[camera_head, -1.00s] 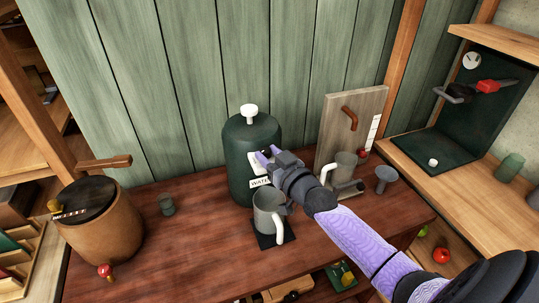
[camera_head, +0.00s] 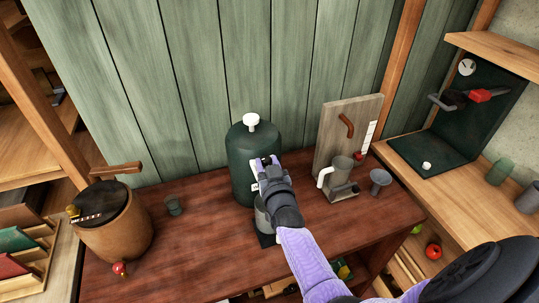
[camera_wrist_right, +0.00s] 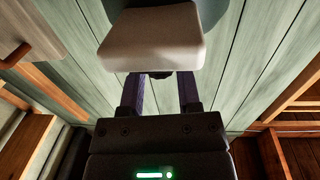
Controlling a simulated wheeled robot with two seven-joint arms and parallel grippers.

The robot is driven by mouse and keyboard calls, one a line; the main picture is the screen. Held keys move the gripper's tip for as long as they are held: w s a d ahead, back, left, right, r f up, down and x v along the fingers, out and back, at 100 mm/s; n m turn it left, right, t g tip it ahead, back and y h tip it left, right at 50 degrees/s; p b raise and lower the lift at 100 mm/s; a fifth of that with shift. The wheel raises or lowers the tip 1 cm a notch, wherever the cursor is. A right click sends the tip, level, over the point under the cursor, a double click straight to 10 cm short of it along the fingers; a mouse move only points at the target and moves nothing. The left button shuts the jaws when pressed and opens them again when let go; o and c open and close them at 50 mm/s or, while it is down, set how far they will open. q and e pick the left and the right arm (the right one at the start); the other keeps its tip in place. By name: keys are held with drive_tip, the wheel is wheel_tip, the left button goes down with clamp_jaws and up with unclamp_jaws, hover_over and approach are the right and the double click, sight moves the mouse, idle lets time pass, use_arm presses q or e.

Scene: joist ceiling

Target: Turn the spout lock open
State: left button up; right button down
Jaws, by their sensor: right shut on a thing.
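A dark green dispenser (camera_head: 239,160) with a white knob on top stands against the green wall. My right gripper (camera_head: 266,163) is at its front, at the height of the white spout fittings, and hides most of them and the label. In the right wrist view a pale block (camera_wrist_right: 152,42) of the spout stands close at the fingers (camera_wrist_right: 161,92). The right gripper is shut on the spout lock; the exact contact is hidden. A grey mug (camera_head: 261,216) stands below on a dark mat (camera_head: 267,241), mostly hidden by my right arm. My left gripper is out of view.
A coffee stand with a wooden back (camera_head: 342,130), a grey mug (camera_head: 340,172) and a funnel-shaped cup (camera_head: 380,181) are to the right. The table's (camera_head: 195,265) front left is clear.

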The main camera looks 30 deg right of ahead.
drive_tip(key=shift+w+a+m+g+h, duration=0.15)
drive_tip(key=shift+m+g+h, duration=0.45)
drive_tip(key=shift+m+h, duration=0.5)
drive_tip(key=shift+h+p, duration=0.3)
drive_tip(key=shift+h, duration=0.1)
drive_tip(key=shift+c, duration=1.5)
unclamp_jaws()
